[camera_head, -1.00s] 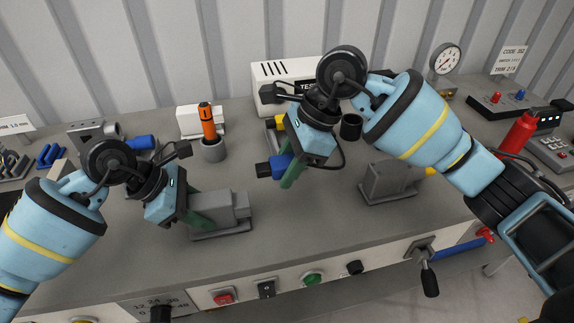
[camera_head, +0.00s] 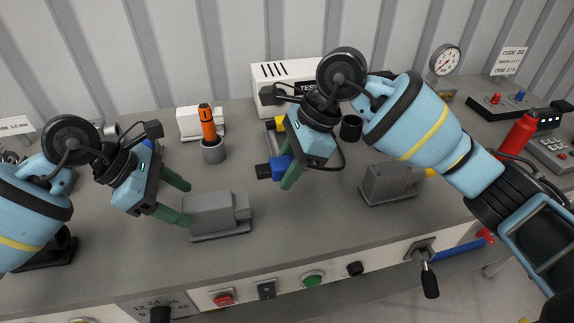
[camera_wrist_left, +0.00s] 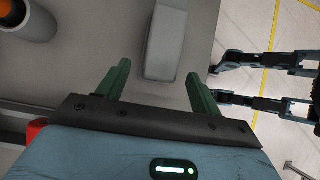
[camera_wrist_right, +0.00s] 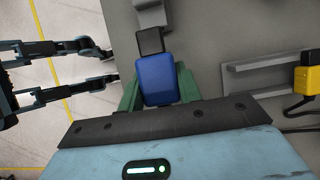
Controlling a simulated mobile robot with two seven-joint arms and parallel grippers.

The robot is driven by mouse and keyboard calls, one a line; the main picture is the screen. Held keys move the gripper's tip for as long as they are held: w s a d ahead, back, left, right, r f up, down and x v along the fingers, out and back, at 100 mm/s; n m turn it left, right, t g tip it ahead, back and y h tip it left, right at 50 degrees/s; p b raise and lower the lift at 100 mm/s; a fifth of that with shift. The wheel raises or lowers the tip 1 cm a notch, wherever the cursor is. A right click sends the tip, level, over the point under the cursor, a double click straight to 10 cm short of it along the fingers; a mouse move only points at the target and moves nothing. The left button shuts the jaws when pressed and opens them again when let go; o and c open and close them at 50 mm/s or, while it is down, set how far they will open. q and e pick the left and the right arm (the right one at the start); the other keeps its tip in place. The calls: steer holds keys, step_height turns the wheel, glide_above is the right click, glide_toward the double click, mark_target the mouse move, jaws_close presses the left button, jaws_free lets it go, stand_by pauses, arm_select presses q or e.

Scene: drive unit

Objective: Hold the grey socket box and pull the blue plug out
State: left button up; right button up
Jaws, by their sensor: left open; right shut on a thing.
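The grey socket box (camera_head: 210,214) stands on the bench, left of centre in the head view. My left gripper (camera_head: 187,203) is open at the box's left end. In the left wrist view the end of the box (camera_wrist_left: 163,50) lies between the spread fingertips, with gaps on both sides. My right gripper (camera_head: 287,168) is shut on the blue plug (camera_head: 279,166), above the bench and right of the box. In the right wrist view the blue plug (camera_wrist_right: 157,80) sits between the fingers, its black end (camera_wrist_right: 150,41) pointing forward. The plug is out of the box, clearly apart from it.
A second grey box (camera_head: 388,183) with a yellow piece stands to the right. An orange-handled tool stands in a grey cup (camera_head: 213,151) behind the socket box. A white tester (camera_head: 285,75) is at the back. Buttons and a switch line the front panel (camera_head: 290,283).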

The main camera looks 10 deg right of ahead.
arm_select(q)
steer(key=v, duration=0.6)
steer(key=shift+s, duration=0.1)
arm_select(e)
steer(key=shift+s, duration=0.1)
